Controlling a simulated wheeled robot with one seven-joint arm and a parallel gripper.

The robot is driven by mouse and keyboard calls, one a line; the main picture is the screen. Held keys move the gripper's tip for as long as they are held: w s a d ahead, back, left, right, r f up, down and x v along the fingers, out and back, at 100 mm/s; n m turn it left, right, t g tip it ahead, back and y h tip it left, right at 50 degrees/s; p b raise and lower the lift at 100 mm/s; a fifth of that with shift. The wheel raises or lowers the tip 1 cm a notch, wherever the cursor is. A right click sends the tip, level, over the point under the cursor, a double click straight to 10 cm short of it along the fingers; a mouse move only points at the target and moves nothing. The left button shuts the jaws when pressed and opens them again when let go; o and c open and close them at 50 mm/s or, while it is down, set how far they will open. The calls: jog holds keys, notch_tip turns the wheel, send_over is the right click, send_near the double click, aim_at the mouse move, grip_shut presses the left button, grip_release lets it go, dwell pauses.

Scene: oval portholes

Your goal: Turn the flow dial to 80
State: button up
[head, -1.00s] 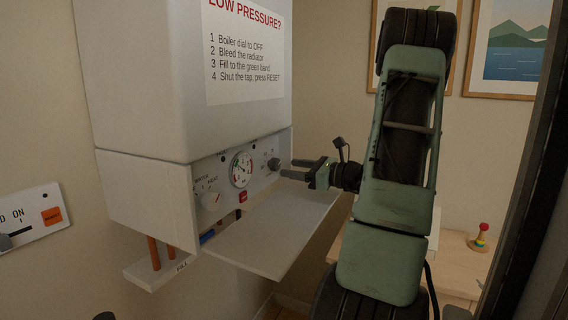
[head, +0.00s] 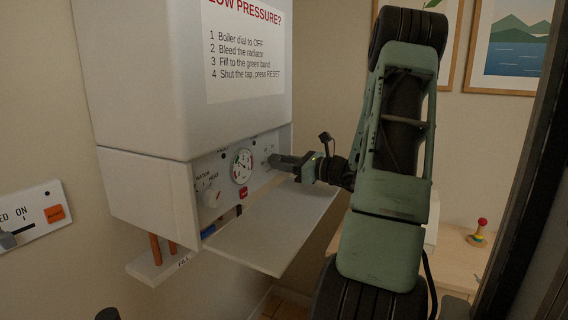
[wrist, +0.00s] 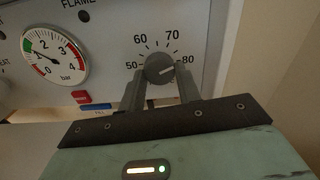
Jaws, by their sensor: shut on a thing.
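The flow dial (wrist: 159,68) is a round dark grey knob on the boiler's pale front panel, with marks from 50 to 80 around it. Its light pointer line points right and slightly up, at or close to the 80 mark. My gripper (wrist: 160,78) is shut on the dial, one finger on its left side and one on its right. In the head view my gripper (head: 273,160) reaches the right end of the panel, and its fingers mostly hide the dial there.
Left of the dial are a pressure gauge (wrist: 55,57), a red button (wrist: 81,97) and another knob (head: 211,198). A flap (head: 265,228) juts out below the panel. A side wall stands close to the right. A wooden table (head: 460,265) is at the right.

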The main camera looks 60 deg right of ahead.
jog(key=m+p, duration=0.2)
jog(key=p, duration=0.1)
jog(key=shift+r+m+p, duration=0.3)
jog(key=shift+f+m+p, duration=0.25)
jog(key=shift+m+p, duration=0.45)
jog(key=shift+m, duration=0.2)
jog(key=o, duration=1)
jog(key=shift+s+d+b, duration=0.25)
jog(key=shift+s+b, duration=0.6)
jog(key=shift+s, duration=2.05)
jog(key=shift+s+d+b, duration=0.2)
jog(key=shift+s+b, duration=0.7)
jog(key=shift+s, duration=2)
jog(key=shift+s+d+b, duration=0.25)
jog(key=shift+s+b, duration=0.6)
jog(key=shift+s, duration=2.05)
